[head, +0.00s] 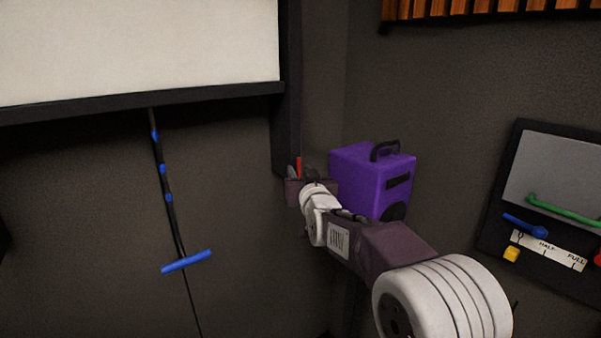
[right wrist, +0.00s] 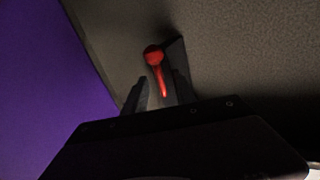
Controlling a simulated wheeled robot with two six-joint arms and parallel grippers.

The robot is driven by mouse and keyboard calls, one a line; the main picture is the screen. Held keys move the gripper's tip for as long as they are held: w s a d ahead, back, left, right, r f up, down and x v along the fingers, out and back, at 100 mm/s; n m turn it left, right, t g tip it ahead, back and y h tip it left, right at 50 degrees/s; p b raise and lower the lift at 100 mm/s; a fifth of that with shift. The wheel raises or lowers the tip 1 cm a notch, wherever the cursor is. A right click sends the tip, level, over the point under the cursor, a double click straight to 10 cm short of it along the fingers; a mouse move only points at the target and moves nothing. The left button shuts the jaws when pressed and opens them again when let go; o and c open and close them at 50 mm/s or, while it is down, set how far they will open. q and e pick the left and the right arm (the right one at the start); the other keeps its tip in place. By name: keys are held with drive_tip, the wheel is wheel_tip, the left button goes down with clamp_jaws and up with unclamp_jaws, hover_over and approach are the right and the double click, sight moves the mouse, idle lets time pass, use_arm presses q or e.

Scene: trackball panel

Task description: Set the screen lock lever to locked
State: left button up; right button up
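The red lever (head: 298,166) stands by the lower right corner of the screen frame, which I take to be the screen lock lever. In the right wrist view it shows a round red knob and a thin red stem (right wrist: 154,58). My right gripper (head: 294,175) is at the lever, partly hidden by its own wrist in the head view. In the right wrist view its two dark fingers (right wrist: 158,84) are apart, with the red stem showing between them. I cannot tell whether they touch it. Lever markings are not visible. My left gripper is not in view.
A white screen (head: 140,45) with a dark frame hangs at left. A cord with a blue handle (head: 187,262) hangs below it. A purple box (head: 362,180) is right of the lever, close to my right arm. A panel with levers (head: 560,165) is at far right.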

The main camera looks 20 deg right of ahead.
clamp_jaws()
idle(1.4)
